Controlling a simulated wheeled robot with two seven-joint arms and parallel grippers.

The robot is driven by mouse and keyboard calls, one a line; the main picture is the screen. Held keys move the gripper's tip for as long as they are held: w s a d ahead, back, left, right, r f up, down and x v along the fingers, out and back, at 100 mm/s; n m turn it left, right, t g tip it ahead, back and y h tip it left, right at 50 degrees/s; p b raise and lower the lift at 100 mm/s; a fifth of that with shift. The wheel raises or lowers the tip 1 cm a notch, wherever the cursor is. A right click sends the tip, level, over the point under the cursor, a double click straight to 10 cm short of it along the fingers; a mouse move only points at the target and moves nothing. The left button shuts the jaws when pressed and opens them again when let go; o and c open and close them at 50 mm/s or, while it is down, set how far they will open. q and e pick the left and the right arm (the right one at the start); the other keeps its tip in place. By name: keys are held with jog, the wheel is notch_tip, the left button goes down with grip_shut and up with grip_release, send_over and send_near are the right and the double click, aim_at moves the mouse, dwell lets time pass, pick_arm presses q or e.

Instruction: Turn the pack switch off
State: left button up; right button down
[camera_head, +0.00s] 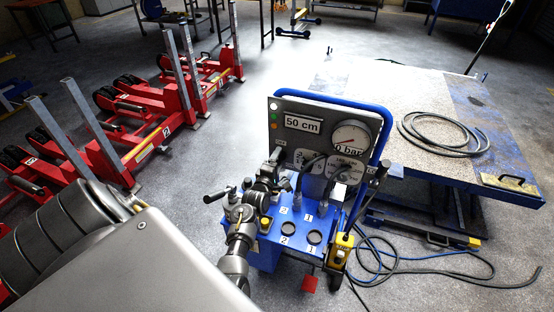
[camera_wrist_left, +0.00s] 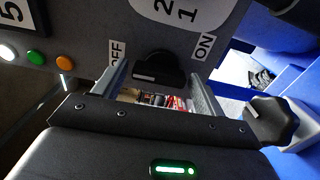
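The pack switch is a black knob (camera_wrist_left: 160,66) on the grey panel, between an OFF label (camera_wrist_left: 117,52) on its left and an ON label (camera_wrist_left: 204,46) on its right in the left wrist view. A white mark shows on the knob; I cannot tell which setting it is at. My left gripper (camera_wrist_left: 161,80) is open, with one finger on each side of the knob; contact is unclear. In the head view, my left gripper (camera_head: 272,164) is at the panel's left side and hides the knob. My right gripper is not in view.
The grey panel (camera_head: 325,106) carries a 50 cm display (camera_head: 303,124) and a gauge reading 0 bar (camera_head: 350,138). Below it are blue controls with a yellow box (camera_head: 341,246) beside them. A lift table (camera_head: 375,85) with a coiled hose (camera_head: 440,133) stands right; red jacks (camera_head: 135,130) stand left.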

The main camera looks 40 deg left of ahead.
pick_arm(q)
jog(key=shift+o, duration=0.7)
jog(key=shift+s+d, duration=0.1)
jog(key=shift+s, duration=0.15)
jog(key=p+v, duration=0.6)
jog(key=v, duration=0.4)
jog(key=shift+s, duration=0.15)
jog(key=shift+d, duration=0.15)
